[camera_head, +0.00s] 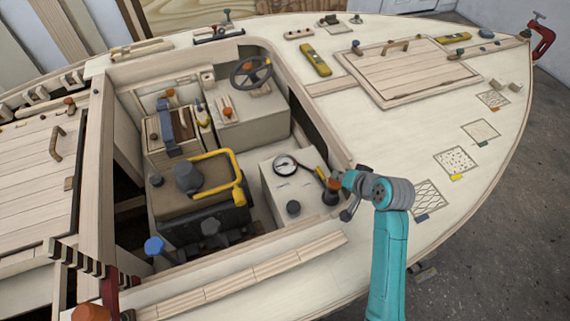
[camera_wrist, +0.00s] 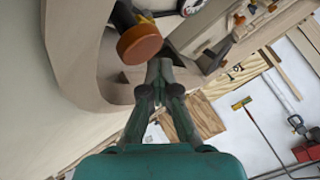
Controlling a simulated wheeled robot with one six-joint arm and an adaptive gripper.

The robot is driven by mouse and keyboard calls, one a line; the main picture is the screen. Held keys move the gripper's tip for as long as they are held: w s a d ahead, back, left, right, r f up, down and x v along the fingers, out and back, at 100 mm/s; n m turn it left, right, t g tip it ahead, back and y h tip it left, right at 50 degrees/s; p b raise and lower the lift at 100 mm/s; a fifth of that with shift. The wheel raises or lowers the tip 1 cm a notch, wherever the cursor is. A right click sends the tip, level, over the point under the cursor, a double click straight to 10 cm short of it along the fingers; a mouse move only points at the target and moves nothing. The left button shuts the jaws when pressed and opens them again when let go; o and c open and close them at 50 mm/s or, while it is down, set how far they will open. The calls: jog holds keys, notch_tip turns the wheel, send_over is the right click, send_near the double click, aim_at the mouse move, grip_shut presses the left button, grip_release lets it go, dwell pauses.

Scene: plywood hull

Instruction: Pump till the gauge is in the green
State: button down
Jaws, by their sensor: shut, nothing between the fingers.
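The pressure gauge (camera_head: 285,165) has a white face and dark rim and sits on a pale box in the cockpit. Its needle is too small to read. In the wrist view the orange knob (camera_wrist: 140,45) is just left of the fingertips, and a white dial edge (camera_wrist: 192,6) shows at the top. My gripper (camera_head: 341,175) is shut and empty beside the knob. In the wrist view its fingers (camera_wrist: 160,68) are together; contact with the knob cannot be told.
The cockpit's pale rim (camera_head: 330,140) curves close around my gripper. A black round knob (camera_head: 293,208) stands on the box. A yellow handle (camera_head: 235,175) and a steering wheel (camera_head: 251,72) are farther left. The deck to the right holds several patterned patches (camera_head: 455,162).

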aim_at(339, 186)
jog(key=shift+s+d+f, duration=0.1)
jog(key=shift+s+f, duration=0.1)
jog(key=shift+f, duration=1.05)
jog(key=shift+s+d+f, duration=0.1)
jog(key=shift+s+f, duration=0.1)
jog(key=shift+f, duration=1)
dwell(2.0)
jog(key=shift+s+d+r, duration=0.1)
jog(key=shift+s+r, duration=0.1)
jog(key=shift+r, duration=0.1)
jog(key=shift+s+r, duration=0.1)
jog(key=shift+r, duration=0.1)
dwell(0.4)
jog(key=shift+s+d+r, duration=0.1)
jog(key=shift+d+r, duration=0.1)
jog(key=shift+r, duration=1.45)
jog(key=shift+d+r, duration=0.2)
jog(key=shift+r, duration=1.4)
jog(key=shift+a, duration=0.15)
jog(key=shift+r, duration=0.1)
jog(key=shift+a, duration=0.1)
